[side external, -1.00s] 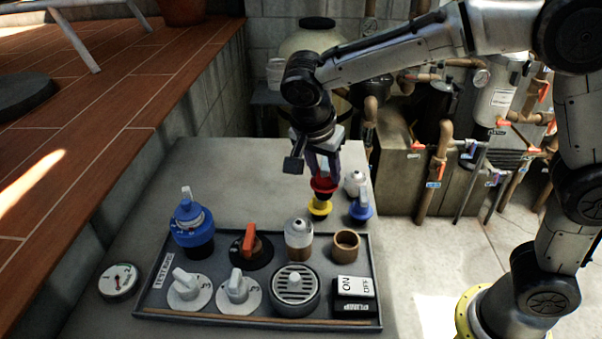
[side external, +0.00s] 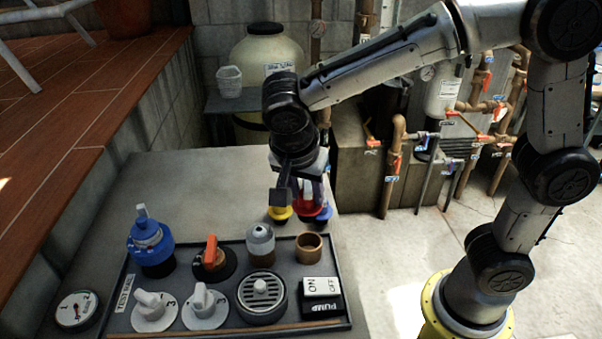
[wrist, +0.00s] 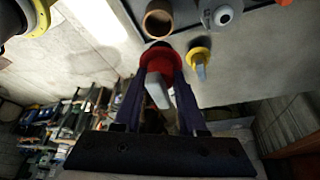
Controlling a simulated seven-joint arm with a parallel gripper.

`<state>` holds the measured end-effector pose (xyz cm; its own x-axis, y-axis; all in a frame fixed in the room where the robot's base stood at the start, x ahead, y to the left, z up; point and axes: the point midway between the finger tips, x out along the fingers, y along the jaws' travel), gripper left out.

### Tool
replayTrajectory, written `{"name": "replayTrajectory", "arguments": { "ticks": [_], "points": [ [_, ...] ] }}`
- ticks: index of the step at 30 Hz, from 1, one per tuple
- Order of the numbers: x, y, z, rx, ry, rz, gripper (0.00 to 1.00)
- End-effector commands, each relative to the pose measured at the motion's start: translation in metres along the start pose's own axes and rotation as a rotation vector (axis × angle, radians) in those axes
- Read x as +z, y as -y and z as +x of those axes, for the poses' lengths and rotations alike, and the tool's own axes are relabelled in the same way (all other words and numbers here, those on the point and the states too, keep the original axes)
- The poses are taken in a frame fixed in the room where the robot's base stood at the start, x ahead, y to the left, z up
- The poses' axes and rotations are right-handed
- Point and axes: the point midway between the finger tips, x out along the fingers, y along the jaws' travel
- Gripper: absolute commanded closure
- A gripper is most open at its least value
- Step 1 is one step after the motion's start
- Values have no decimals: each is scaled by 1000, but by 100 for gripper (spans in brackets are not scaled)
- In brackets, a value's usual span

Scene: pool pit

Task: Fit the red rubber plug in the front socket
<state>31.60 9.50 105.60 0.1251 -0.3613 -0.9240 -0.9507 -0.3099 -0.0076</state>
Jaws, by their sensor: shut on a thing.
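My gripper (side external: 301,195) is shut on the red rubber plug (side external: 303,208) and holds it beyond the panel's far edge, apart from any socket. In the wrist view the red plug (wrist: 160,55) sits between the fingertips (wrist: 160,85), its pale grip tab between the fingers. An empty brown ring socket (side external: 309,246) stands at the panel's far right corner; in the wrist view this ring (wrist: 159,24) is just past the plug. The brown socket beside it holds a white-grey plug (side external: 260,238). A yellow plug (side external: 279,213) and a blue plug (side external: 323,214) are on the slab beside the red plug.
The dark panel (side external: 121,322) carries a blue valve (side external: 150,245), an orange-handled knob (side external: 211,258), two white dials, a round grille (side external: 262,297) and a pump switch (side external: 322,290). A gauge (side external: 77,310) lies left of it. The slab's far left is clear.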

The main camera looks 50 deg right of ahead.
Motion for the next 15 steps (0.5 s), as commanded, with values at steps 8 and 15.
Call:
{"name": "replayTrajectory", "arguments": {
  "ticks": [8,15],
  "points": [
    [12,-7,13,4,-1,-1,100],
    [18,-7,30,3,-2,-1,100]
  ]
}}
